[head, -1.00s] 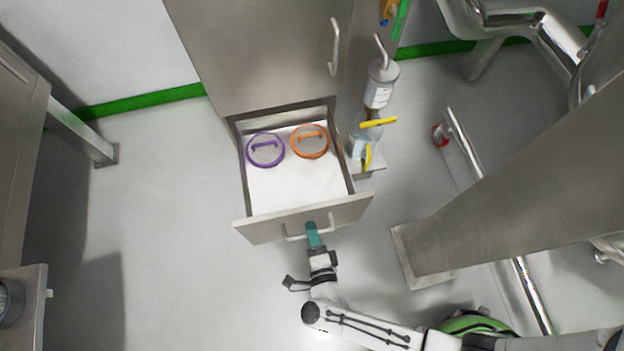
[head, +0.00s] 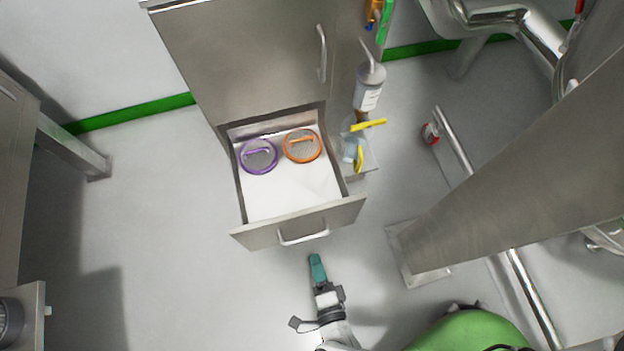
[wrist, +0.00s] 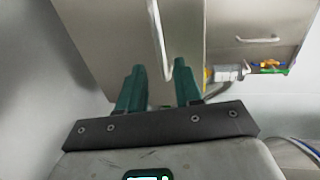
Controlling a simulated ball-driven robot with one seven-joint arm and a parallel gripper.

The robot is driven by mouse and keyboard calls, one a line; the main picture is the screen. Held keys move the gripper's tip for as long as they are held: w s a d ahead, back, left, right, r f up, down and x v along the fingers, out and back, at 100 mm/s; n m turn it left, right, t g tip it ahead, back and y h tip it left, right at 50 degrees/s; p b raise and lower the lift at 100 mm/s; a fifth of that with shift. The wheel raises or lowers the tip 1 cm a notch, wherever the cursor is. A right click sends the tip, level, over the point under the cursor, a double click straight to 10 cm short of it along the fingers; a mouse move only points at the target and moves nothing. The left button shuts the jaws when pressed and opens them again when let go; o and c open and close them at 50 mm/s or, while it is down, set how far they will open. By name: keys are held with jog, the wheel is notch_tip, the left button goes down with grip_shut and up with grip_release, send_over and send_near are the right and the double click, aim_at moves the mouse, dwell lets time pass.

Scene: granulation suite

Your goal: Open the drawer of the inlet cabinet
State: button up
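The drawer (head: 262,238) of the steel inlet cabinet (head: 240,65) is pulled well out. Inside it lie a purple-rimmed round mesh piece (head: 258,156) and an orange-rimmed one (head: 301,147), each with a handle bar. The drawer's bar handle (head: 303,239) is free. My gripper (head: 316,262) is apart from the handle, in front of the drawer and a little to its right. In the wrist view its two green fingers (wrist: 158,85) stand apart with nothing seen clamped between them. A pale bar handle (wrist: 158,40) shows beyond the fingers.
A bottle with a spout (head: 369,88) and yellow-handled items (head: 358,155) sit on a small side shelf (head: 368,165) at the cabinet's right. A thick steel column (head: 500,190) stands to the right. The floor (head: 160,220) left of the drawer is clear.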

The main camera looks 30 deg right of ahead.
jog(key=shift+v, duration=1.15)
